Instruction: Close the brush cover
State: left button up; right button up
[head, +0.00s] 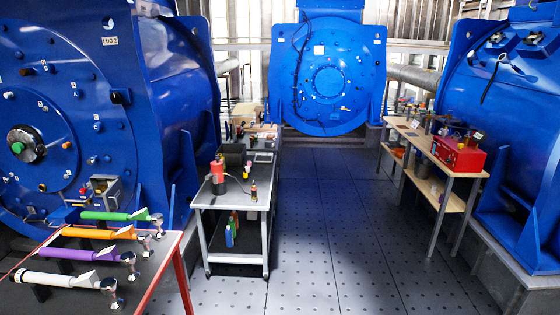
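No part that I can name for certain as the brush cover shows in the head view. A small grey metal box-like fitting (104,191) sits low on the face of the large blue motor (95,95) at left. It is too small to tell whether it is the brush cover or whether it stands open. Neither of my grippers is in view.
A dark table (148,268) at lower left holds several tools with green, orange, purple and white handles. A wheeled cart (238,205) carries small items. Another blue motor (325,75) stands behind. A wooden bench (440,165) is at right. The central floor is clear.

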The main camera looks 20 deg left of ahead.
aim_at(117, 197)
jog(key=i+u, duration=0.2)
jog(key=u, duration=0.2)
jog(key=i+l+u, duration=0.1)
jog(key=u, duration=0.35)
jog(key=i+l+u, duration=0.2)
jog(key=u, duration=0.2)
jog(key=i, duration=0.05)
